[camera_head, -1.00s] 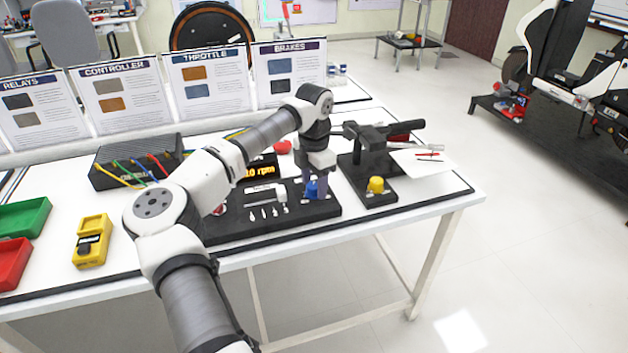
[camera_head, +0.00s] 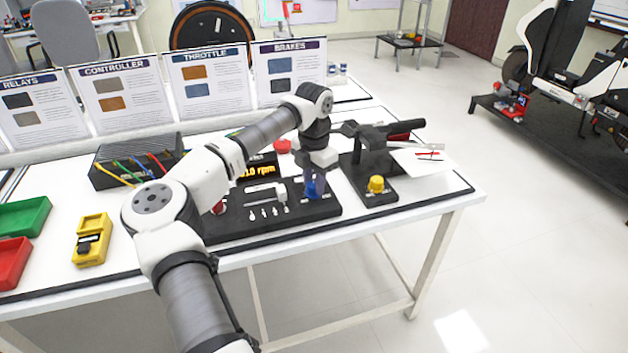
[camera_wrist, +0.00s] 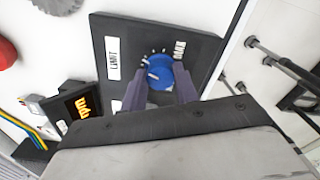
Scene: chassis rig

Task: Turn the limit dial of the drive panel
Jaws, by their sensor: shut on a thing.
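The limit dial is a blue knob (camera_wrist: 160,72) with a white pointer line, on the black drive panel (camera_wrist: 125,35) next to a white "LIMIT" label. Tick marks and a "MAX" label sit beside it. In the head view the blue dial (camera_head: 311,190) is at the panel's right end, partly hidden by my gripper. My gripper (camera_head: 313,185) points down over the dial, its two fingers on either side of it. In the wrist view my gripper (camera_wrist: 160,85) is closed around the knob.
An orange rpm display (camera_head: 262,170) stands behind the panel. A white slider and several small switches are left of the dial. A black brake stand with a yellow knob (camera_head: 376,184) is close on the right. A red knob (camera_head: 283,146) lies behind the panel.

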